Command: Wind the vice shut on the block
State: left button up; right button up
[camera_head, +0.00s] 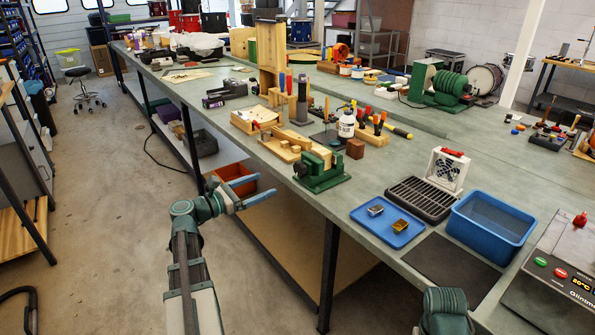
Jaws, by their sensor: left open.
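The green vice (322,180) stands near the front edge of the bench. A dark round part (300,170) shows on its left side, facing my left gripper. Pale wood shows at the top of the vice; I cannot tell how its jaws sit against it. A small reddish-brown block (355,149) stands on the bench just behind and right of the vice, apart from it. My left gripper (266,185) is open and empty, left of the vice in front of the bench edge, its blue fingers pointing right towards the vice. My right gripper is not in view.
Wooden pieces (283,146), a white bottle (346,124) and several screwdrivers crowd the bench behind the vice. A blue tray (382,234), a black rack (420,199) and a blue bin (490,222) lie to the right. An orange bin (234,181) sits below the bench.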

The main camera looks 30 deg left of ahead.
aim_at(297, 170)
pick_arm(q)
jog(key=shift+n, duration=0.7)
jog(key=shift+w, duration=0.1)
jog(key=x, duration=1.3)
jog(key=shift+w+d, duration=0.1)
jog(key=shift+w, duration=0.2)
jog(key=c, duration=1.4)
jog(key=shift+o, duration=0.2)
jog(key=shift+m, duration=1.9)
